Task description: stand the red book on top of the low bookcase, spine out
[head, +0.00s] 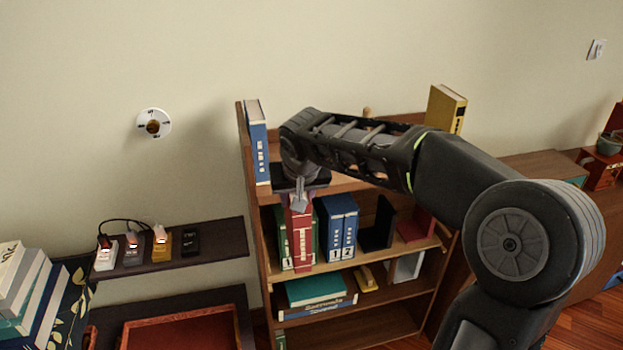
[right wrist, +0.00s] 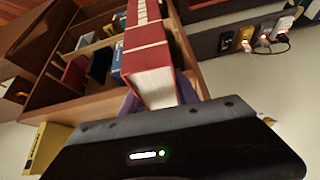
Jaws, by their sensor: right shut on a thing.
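The red book (head: 301,238) hangs upright under my right gripper (head: 299,194), spine with pale lettering toward the head camera. The gripper is shut on its top end. In the right wrist view the red book (right wrist: 147,62) stretches away from the gripper, its pale page edges showing. The wooden low bookcase (head: 345,183) stands against the wall behind it. In the head view the book overlaps the shelf below the top board; I cannot tell whether it touches anything there. My arm hides part of the top. My left gripper is out of view.
A blue book (head: 257,143) stands at the top's left end and a yellow book (head: 445,108) at its right. Blue binders (head: 341,226) and green books (head: 284,238) stand on the shelf below. A dark wall shelf (head: 205,250) with chargers is at left.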

